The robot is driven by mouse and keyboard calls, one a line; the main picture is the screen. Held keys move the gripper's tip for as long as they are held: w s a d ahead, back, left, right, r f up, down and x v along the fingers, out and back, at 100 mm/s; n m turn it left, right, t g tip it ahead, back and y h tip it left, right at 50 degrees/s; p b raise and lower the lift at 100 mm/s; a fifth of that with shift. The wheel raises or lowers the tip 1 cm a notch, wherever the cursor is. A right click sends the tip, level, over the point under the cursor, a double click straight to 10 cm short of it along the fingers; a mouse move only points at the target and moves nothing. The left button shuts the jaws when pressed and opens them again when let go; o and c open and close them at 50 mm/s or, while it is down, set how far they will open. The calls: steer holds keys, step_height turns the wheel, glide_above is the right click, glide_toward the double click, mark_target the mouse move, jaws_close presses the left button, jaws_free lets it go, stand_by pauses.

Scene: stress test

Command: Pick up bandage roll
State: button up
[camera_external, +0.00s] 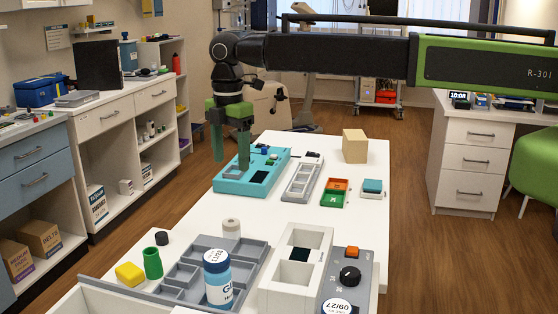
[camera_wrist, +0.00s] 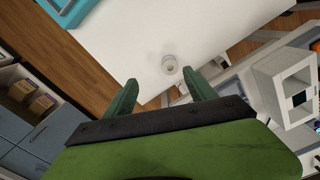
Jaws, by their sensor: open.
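A small off-white cylinder that looks like the bandage roll (camera_external: 231,228) stands upright on the white table, at the back edge of the grey compartment tray. In the wrist view the pale roll (camera_wrist: 169,64) shows just beyond my fingertips, roughly between them. My gripper (camera_external: 231,160) has green fingers that point down, apart and empty. In the external view it hangs over the table's left side, by the turquoise tray. In the wrist view my gripper (camera_wrist: 160,80) is also open, with nothing between the fingers.
The grey compartment tray (camera_external: 190,268), a white-capped blue bottle (camera_external: 217,278), a green cup (camera_external: 152,263) and a white two-opening block (camera_external: 297,270) are near the roll. The turquoise tray (camera_external: 232,187) lies farther back. Bare table surrounds the roll's far side.

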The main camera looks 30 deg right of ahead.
mark_target(231, 221)
steer(key=shift+n, duration=0.3)
steer(key=s+f+b, duration=0.1)
steer(key=f+b, duration=0.3)
steer(key=s+a+f+b, duration=0.1)
steer(key=f+b, duration=0.3)
steer(key=a+f+b, duration=0.1)
steer(key=f+b, duration=0.3)
steer(key=shift+s+a+f, duration=0.1)
steer(key=shift+s+a, duration=0.1)
steer(key=shift+s, duration=0.2)
step_height(231, 221, down, 5)
steer(key=b, duration=0.5)
steer(key=shift+s+d+f+b, duration=0.1)
steer(key=shift+f+b, duration=0.05)
steer(key=shift+b, duration=0.25)
steer(key=shift+r, duration=0.2)
jaws_close()
